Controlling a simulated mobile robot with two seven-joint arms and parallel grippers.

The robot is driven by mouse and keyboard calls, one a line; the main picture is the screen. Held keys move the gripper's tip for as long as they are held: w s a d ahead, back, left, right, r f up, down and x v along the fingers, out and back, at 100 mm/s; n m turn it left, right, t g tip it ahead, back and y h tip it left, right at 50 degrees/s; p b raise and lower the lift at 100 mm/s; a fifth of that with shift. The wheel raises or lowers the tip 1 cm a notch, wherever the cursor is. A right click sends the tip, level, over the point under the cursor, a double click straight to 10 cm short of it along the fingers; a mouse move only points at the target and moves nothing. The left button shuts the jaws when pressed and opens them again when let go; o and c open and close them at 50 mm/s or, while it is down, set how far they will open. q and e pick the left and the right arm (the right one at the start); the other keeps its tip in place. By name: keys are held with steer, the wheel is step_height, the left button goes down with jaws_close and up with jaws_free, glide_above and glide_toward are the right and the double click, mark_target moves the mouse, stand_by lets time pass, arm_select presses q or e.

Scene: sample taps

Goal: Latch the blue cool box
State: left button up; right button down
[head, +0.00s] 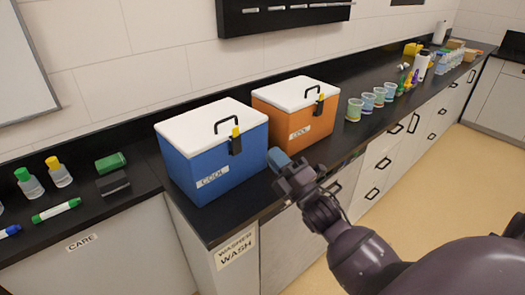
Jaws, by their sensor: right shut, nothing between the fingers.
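The blue cool box (221,163) stands on the dark counter with its white lid (195,125) down. The lid has a black handle. A dark latch (235,145) with a yellow top is on the box's front right side; I cannot tell whether it is fastened. My right gripper (279,164) is shut and empty, just right of the blue box near the counter's front edge. A small gap to the box appears, but contact is hard to judge. My left gripper is not in view.
An orange cool box (305,122) stands close behind the blue one. Several cups (368,102) line the counter farther right. A black wall rack (280,14) hangs above.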

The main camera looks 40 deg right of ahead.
steer(key=shift+s+d+r, duration=0.1)
steer(key=shift+s+d, duration=0.05)
steer(key=shift+s, duration=0.75)
steer(key=shift+s+d, duration=0.1)
steer(key=shift+s, duration=0.75)
step_height(320, 180, down, 15)
steer(key=m+g+h, duration=0.4)
steer(key=m+g, duration=0.2)
steer(key=m, duration=0.8)
steer(key=s+a+f+m+g, duration=0.2)
steer(key=s+a+f+g, duration=0.1)
steer(key=s+f, duration=0.3)
steer(key=s+a+f+m+g, duration=0.2)
steer(key=s+a+f+g, duration=0.1)
steer(key=s+f, duration=0.3)
step_height(320, 180, down, 3)
steer(key=shift+s+a+r+m, duration=0.1)
steer(key=shift+s+a+m, duration=0.2)
steer(key=shift+a, duration=0.15)
